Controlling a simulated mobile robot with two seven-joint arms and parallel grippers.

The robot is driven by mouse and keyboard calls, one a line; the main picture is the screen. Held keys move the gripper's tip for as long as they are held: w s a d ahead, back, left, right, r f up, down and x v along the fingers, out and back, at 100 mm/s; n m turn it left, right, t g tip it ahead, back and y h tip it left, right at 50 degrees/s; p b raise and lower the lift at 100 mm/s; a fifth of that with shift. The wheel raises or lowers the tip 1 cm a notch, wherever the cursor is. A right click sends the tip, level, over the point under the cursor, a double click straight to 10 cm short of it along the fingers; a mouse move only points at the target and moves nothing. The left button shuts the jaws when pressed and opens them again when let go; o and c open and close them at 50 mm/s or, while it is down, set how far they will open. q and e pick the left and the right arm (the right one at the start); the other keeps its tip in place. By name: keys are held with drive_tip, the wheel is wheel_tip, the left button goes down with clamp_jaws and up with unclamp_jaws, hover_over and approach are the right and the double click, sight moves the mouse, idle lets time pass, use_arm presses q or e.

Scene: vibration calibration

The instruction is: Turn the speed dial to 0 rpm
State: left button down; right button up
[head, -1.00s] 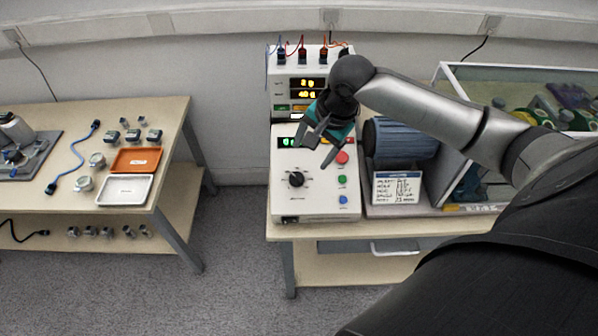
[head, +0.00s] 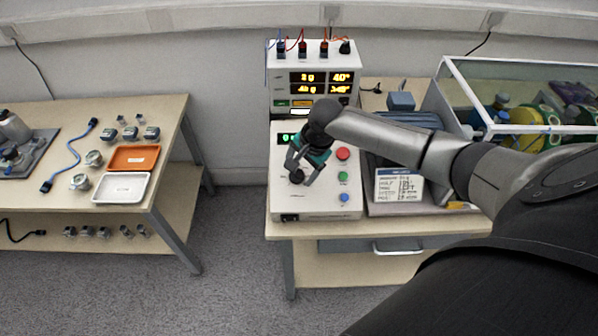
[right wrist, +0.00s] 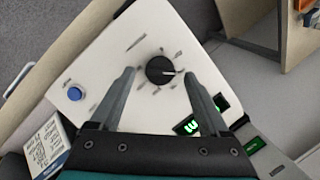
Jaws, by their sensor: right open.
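The speed dial is a black round knob (head: 296,177) on the sloped white control box (head: 325,205). In the right wrist view the knob (right wrist: 160,70) shows a light pointer mark toward the right, with printed ticks around it. My right gripper (head: 299,176) is open, with its two fingers at either side of the dial in the head view. In the right wrist view the fingers (right wrist: 166,82) are spread apart with the dial between and just beyond their tips. I cannot tell whether they touch it. A green display (right wrist: 203,119) is partly hidden by a finger. My left gripper is not in view.
Red (head: 343,153), green (head: 342,176) and blue (head: 344,197) buttons line the box's right side. A meter unit (head: 312,78) with lit readouts stands behind. A label card (head: 399,186) and a glass-sided enclosure (head: 520,125) are to the right.

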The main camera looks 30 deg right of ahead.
drive_tip(key=shift+w+f, duration=0.15)
drive_tip(key=shift+f, duration=0.35)
clamp_jaws()
idle(0.4)
